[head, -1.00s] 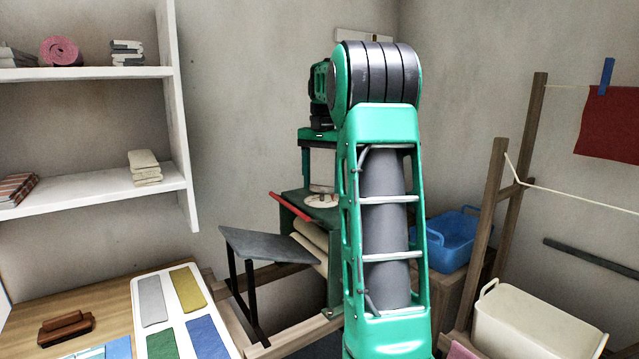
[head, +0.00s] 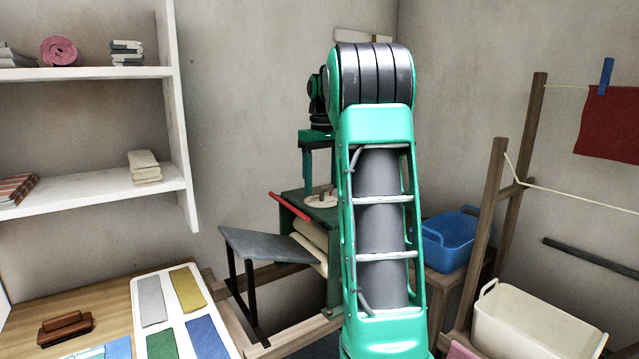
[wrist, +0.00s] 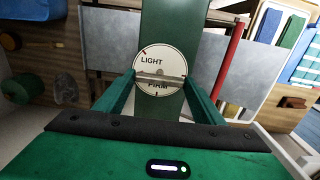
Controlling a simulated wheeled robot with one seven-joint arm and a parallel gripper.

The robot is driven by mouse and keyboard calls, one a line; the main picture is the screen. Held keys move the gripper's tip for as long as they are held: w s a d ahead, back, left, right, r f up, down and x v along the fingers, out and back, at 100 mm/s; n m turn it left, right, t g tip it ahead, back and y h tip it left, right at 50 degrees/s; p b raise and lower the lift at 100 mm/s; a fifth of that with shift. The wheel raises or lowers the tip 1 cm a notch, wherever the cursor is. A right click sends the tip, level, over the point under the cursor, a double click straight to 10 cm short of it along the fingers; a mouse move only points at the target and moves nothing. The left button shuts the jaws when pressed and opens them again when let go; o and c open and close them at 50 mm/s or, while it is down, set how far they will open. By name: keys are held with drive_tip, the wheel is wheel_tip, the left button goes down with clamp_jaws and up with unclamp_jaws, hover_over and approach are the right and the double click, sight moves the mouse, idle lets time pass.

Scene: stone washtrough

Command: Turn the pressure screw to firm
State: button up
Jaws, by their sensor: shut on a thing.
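The pressure screw's round white dial (wrist: 168,54) sits on top of the green wringer (wrist: 175,22). It reads LIGHT on its upper part and FIRM on its lower part in the wrist view. A small red mark shows at the rim above LIGHT, and a dark tick below FIRM. A grey crossbar (wrist: 160,78) lies level across the dial's middle. My gripper (wrist: 160,74) is shut on the crossbar, with a green finger at each end. In the head view the dial (head: 313,201) shows beneath my gripper; my arm hides part of the wringer.
A red lever (head: 289,206) sticks out beside the dial. A grey sloping board (head: 268,246) stands in front of the wringer. A blue tub (head: 447,245) is at right, with a cream tub (head: 530,318) nearer. White shelves (head: 90,190) stand at left.

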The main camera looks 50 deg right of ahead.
drive_tip(key=n, duration=0.4)
drive_tip(key=shift+f+n, duration=0.1)
drive_tip(key=shift+n, duration=0.3)
drive_tip(key=n, duration=0.4)
drive_tip(key=shift+n, duration=0.3)
drive_tip(key=n, duration=0.4)
drive_tip(key=shift+w, duration=0.1)
drive_tip(key=shift+a+n, duration=0.1)
drive_tip(key=shift+n, duration=2.3)
drive_tip(key=o, duration=1.1)
drive_tip(key=shift+c, duration=0.2)
